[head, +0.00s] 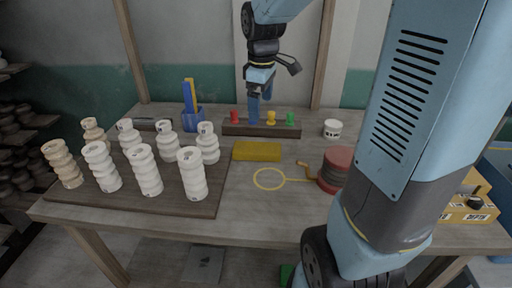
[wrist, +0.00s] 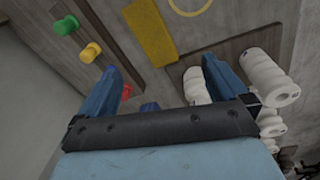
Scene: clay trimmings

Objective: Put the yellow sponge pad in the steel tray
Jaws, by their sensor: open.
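The yellow sponge pad (head: 257,152) lies flat on the wooden table, right of the board of white pieces. It also shows at the top of the wrist view (wrist: 150,30). My gripper (head: 259,106) hangs over the back of the table, by the dark peg strip and behind the pad. In the wrist view my gripper (wrist: 165,85) is open, its two blue fingers apart with nothing held between them. I cannot pick out a steel tray for certain in either view.
Several white ribbed pieces (head: 147,171) stand on a dark board at left. The peg strip (head: 232,130) carries red, yellow and green knobs. A blue holder (head: 194,121), white pot (head: 333,129), red reel (head: 336,168) and yellow ring (head: 269,179) surround the pad. Bare table lies in front.

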